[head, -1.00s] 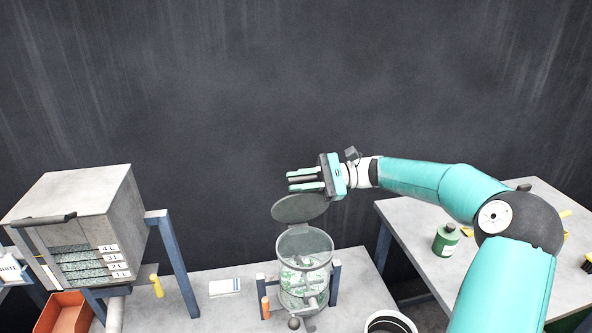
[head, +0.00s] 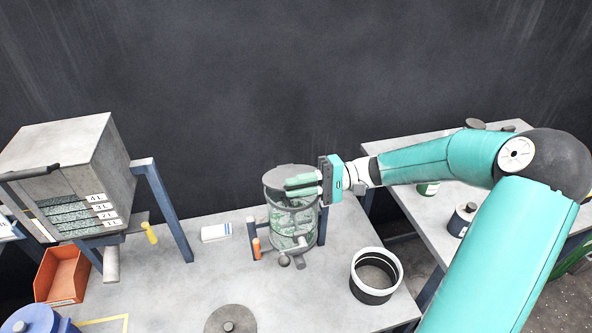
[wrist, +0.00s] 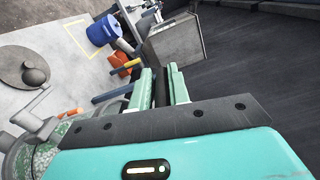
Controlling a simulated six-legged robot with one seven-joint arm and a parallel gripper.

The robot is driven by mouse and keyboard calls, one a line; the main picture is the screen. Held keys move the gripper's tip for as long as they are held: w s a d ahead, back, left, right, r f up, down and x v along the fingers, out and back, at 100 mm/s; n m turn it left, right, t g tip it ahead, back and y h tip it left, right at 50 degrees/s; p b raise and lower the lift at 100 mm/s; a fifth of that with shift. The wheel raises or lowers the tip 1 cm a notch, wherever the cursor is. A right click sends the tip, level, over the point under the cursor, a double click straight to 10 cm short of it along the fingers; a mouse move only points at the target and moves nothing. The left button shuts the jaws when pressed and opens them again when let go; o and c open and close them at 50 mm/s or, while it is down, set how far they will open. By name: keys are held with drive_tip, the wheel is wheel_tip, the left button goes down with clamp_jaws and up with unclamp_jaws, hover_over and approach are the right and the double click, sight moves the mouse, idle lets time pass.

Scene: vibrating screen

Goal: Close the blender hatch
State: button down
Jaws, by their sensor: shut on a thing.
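The blender (head: 292,222) is a clear round vessel with green-white flakes inside, standing on the grey table. Its hatch (head: 289,169), a dark grey round lid, lies across or just over the rim; I cannot tell whether it fully touches. My gripper (head: 303,184) reaches in from the right, its green fingers level at the hatch's near right part. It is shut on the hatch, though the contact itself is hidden. In the wrist view the fingers (wrist: 162,88) have a dark strip between them. The blender (wrist: 38,150) shows there at the lower left, and the hatch cannot be made out.
A white-rimmed black ring container (head: 375,275) stands right of the blender. A grey disc with a knob (head: 231,321) lies in front. Left are an orange bin (head: 63,274), a blue lidded container (head: 40,322) and a hopper box (head: 62,165). Blue posts flank the blender.

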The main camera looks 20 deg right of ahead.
drive_tip(key=shift+s+f, duration=0.15)
drive_tip(key=shift+f, duration=0.55)
drive_tip(key=c, duration=1.4)
unclamp_jaws()
drive_tip(key=shift+w+f, duration=0.1)
drive_tip(key=shift+w, duration=0.1)
drive_tip(key=d, duration=1.4)
drive_tip(key=shift+s, duration=0.3)
